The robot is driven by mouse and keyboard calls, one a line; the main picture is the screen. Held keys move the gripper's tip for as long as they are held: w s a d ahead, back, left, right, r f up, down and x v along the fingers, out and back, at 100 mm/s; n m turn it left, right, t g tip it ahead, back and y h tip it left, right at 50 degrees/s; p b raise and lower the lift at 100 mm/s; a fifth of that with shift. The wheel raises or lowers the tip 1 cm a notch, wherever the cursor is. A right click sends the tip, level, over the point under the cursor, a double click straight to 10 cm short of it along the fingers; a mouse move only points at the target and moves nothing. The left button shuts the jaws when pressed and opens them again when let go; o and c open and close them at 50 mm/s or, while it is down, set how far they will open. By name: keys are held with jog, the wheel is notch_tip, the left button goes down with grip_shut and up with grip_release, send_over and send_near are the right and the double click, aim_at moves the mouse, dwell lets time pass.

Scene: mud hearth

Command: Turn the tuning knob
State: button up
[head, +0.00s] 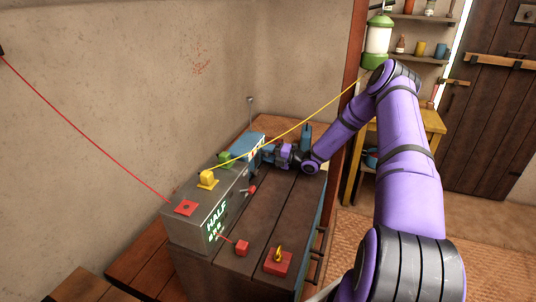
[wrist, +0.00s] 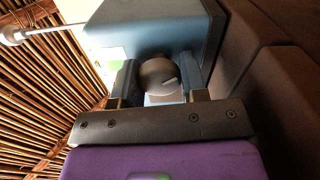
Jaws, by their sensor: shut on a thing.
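The tuning knob (wrist: 158,72) is a round grey-brown knob with a pale line on its face, on the front of a blue radio-like box (wrist: 130,22). In the head view the blue box (head: 246,144) stands at the far end of the dark wooden top, and the knob is hidden there. My gripper (wrist: 156,78) has one finger on each side of the knob and is shut on it. In the head view my gripper (head: 267,154) is right against the box's front.
A grey box marked HALF (head: 213,225) carries red, yellow and green blocks. A red cube (head: 242,248) and a red block with a yellow piece (head: 277,263) lie in front. A yellow cord crosses above my gripper. A thin antenna (head: 250,110) rises behind the blue box.

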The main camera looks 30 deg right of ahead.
jog(key=shift+m, duration=1.5)
jog(key=o, duration=0.9)
jog(key=shift+s+d, duration=0.1)
jog(key=v, duration=1)
jog(key=shift+s+d, duration=0.2)
jog(key=shift+s, duration=0.05)
